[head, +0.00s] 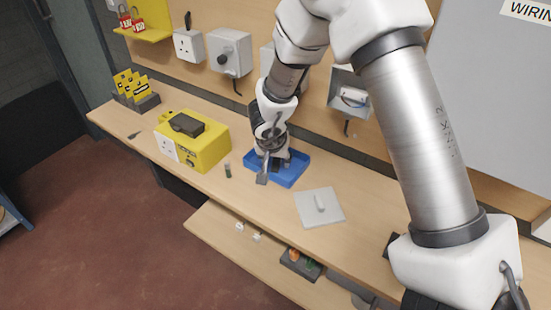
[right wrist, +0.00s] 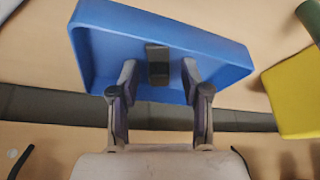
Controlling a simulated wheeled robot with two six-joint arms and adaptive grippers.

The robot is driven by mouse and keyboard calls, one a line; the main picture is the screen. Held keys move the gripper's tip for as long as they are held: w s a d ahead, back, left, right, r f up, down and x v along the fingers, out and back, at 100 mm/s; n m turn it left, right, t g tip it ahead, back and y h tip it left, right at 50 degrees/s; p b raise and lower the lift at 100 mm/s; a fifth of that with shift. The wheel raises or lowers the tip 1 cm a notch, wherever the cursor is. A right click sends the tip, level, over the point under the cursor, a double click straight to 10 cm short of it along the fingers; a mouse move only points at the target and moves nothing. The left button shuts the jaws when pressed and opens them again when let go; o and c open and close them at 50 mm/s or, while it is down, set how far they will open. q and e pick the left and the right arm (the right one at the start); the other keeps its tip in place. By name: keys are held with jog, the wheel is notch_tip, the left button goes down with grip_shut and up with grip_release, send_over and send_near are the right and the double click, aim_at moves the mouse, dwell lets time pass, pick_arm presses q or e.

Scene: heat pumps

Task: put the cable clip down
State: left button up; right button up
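A small dark block (right wrist: 157,63), which looks like the cable clip, is at the blue tray (right wrist: 205,50), between the fingertips of my right gripper (right wrist: 158,80). The fingers stand apart, with a visible gap on each side of the block. In the head view my right gripper (head: 269,168) points down over the blue tray (head: 291,177) on the workbench. It hides part of the tray, and the block cannot be made out clearly there. My left gripper is not in view.
A yellow box (head: 205,148) with a socket and a small green-topped item (head: 228,171) stand left of the tray. Wall boxes (head: 229,52) line the back. A lower shelf (head: 225,232) holds small white pieces.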

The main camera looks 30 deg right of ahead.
jog(key=p+v, duration=0.6)
jog(key=v, duration=0.6)
jog(key=shift+r+p, duration=0.15)
jog(key=shift+p, duration=0.25)
